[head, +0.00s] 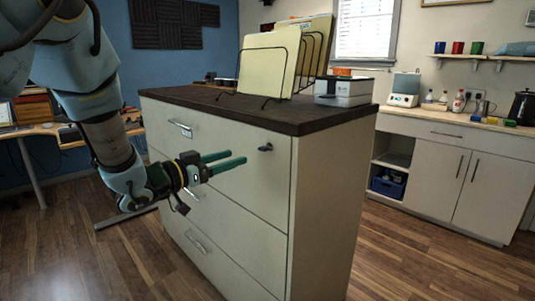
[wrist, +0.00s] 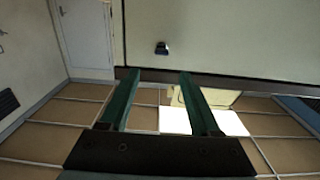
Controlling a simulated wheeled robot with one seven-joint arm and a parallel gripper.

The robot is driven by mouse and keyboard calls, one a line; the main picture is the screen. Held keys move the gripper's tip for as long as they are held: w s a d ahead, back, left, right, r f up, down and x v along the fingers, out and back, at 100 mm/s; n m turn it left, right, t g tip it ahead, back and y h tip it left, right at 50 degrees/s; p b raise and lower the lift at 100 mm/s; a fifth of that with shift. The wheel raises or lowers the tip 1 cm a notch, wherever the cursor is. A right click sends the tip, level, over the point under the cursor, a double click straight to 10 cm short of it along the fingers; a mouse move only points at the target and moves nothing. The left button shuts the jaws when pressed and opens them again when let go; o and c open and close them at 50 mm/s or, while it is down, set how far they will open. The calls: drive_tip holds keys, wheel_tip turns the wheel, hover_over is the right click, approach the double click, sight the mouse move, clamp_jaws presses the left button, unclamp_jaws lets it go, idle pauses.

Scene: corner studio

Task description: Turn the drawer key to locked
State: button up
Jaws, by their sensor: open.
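The drawer key (head: 265,147) is a small dark piece at the upper right of the pale cabinet's front (head: 240,195), just below the dark top. It also shows as a small dark block in the wrist view (wrist: 162,48), beyond the fingertips and between their lines. Which way the key is turned is too small to tell. My gripper (head: 237,157) has two green fingers, apart and empty, in front of the cabinet, left of the key and slightly lower in the head view. In the wrist view the fingers (wrist: 157,76) also stand apart, with nothing between them.
The cabinet top (head: 215,99) carries a wire rack with folders (head: 268,65) and a grey box (head: 343,92). Drawer handles (head: 180,129) stick out of the front. A desk (head: 70,133) stands at the left, a counter (head: 440,125) at the right. Wooden floor shows around the cabinet.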

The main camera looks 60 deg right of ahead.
sight(260, 148)
drive_tip(key=p+x, duration=0.2)
drive_tip(key=x, duration=0.8)
drive_tip(key=shift+w+d, duration=0.1)
drive_tip(key=shift+d, duration=0.05)
clamp_jaws()
